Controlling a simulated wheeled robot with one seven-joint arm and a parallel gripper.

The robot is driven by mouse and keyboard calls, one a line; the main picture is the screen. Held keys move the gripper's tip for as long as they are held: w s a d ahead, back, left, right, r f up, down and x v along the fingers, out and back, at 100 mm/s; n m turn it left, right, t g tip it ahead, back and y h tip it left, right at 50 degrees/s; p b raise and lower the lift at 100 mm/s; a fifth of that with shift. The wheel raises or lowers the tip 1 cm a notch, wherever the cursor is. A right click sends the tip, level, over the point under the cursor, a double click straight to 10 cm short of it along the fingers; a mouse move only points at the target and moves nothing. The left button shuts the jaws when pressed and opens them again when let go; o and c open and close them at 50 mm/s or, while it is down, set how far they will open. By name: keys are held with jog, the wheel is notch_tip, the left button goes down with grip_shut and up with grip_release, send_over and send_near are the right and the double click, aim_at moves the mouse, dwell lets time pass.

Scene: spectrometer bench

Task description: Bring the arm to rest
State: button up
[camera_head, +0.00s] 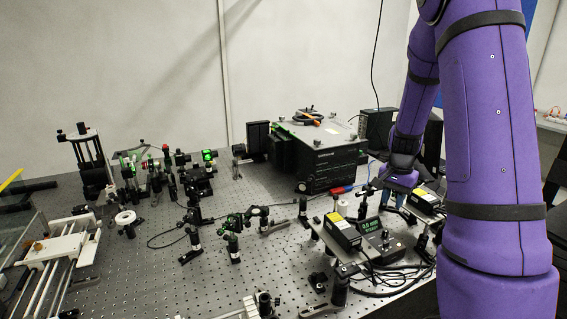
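My purple arm fills the right side of the head view and reaches over the right part of the optical bench (130,275). My gripper (388,198) is at the arm's lower end, small and dark, above the right part of the bench. It is near the small boxes and partly lost among dark things behind it. I cannot tell whether its fingers are open or shut, or whether it touches anything.
A black spectrometer box (330,170) stands at the back middle. A black box with a yellow label (342,232) and a display unit (383,245) sit on a raised plate near my gripper. Several optic posts stand at left and centre. A rail assembly (55,250) is at left.

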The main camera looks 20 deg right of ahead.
jog(key=s+a+r+n+t, duration=0.1)
jog(key=s+a+r+n, duration=0.2)
jog(key=a+r, duration=0.5)
jog(key=s+a+r+n+t, duration=0.2)
jog(key=s+a+r+n, duration=0.1)
jog(key=a+r, duration=0.45)
jog(key=s+a+r+n+t, duration=0.1)
jog(key=s+a+r+n, duration=0.2)
jog(key=s, duration=0.4)
jog(key=s+a+r+n+t, duration=0.1)
jog(key=s+a+r+n, duration=0.3)
jog(key=s+a, duration=0.2)
jog(key=shift+s+a+r, duration=0.15)
jog(key=shift+s+r, duration=0.2)
jog(key=shift+s, duration=0.6)
jog(key=shift+o, duration=0.3)
jog(key=shift+w, duration=0.1)
